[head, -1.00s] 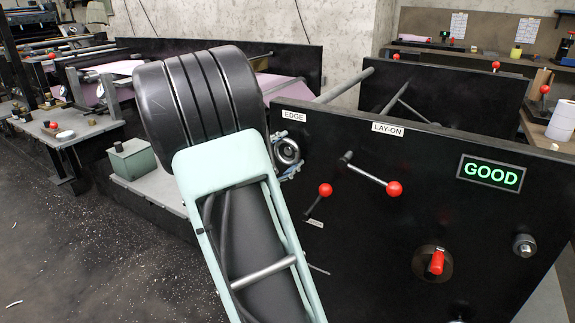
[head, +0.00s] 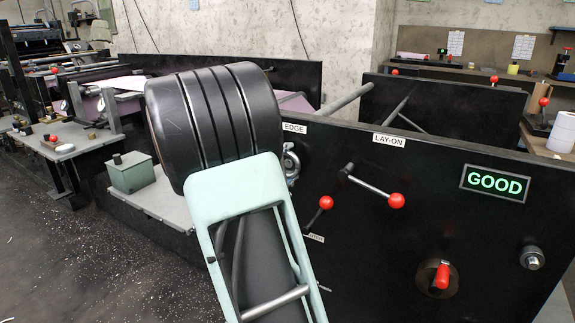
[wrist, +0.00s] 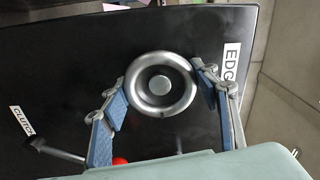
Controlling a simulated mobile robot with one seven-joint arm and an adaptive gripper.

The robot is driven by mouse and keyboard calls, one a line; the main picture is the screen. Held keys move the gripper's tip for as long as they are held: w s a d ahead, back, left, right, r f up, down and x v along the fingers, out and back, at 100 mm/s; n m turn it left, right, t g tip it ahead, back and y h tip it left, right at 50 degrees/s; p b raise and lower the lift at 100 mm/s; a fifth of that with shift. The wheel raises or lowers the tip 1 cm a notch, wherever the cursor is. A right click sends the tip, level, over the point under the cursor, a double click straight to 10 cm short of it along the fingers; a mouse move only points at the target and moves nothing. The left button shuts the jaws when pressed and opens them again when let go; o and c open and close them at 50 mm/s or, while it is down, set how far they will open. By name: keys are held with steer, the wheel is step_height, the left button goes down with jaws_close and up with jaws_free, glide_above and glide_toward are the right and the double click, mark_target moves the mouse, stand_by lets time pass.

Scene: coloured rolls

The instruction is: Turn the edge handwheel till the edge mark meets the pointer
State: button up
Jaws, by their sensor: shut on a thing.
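The edge handwheel (wrist: 160,85) is a grey metal ring with a round hub, on the black panel beside the EDGE label (wrist: 231,64). My gripper (wrist: 163,96) has one blue-padded finger at each side of the wheel in the wrist view and is shut on its rim. In the head view, my arm hides most of the wheel, and only part of my gripper (head: 291,164) shows past it. I cannot make out the edge mark or the pointer clearly in either view.
A red-knobbed lever (head: 326,202) stands close below the wheel, near the CLUTCH label (wrist: 21,121). The LAY-ON lever (head: 396,200) is to the right, with a lit GOOD sign (head: 495,183) and a red switch (head: 441,275) beyond. A green box (head: 131,172) sits left.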

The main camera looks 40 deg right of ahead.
steer(key=o, duration=1.2)
steer(key=shift+a, duration=0.1)
steer(key=v, duration=1.2)
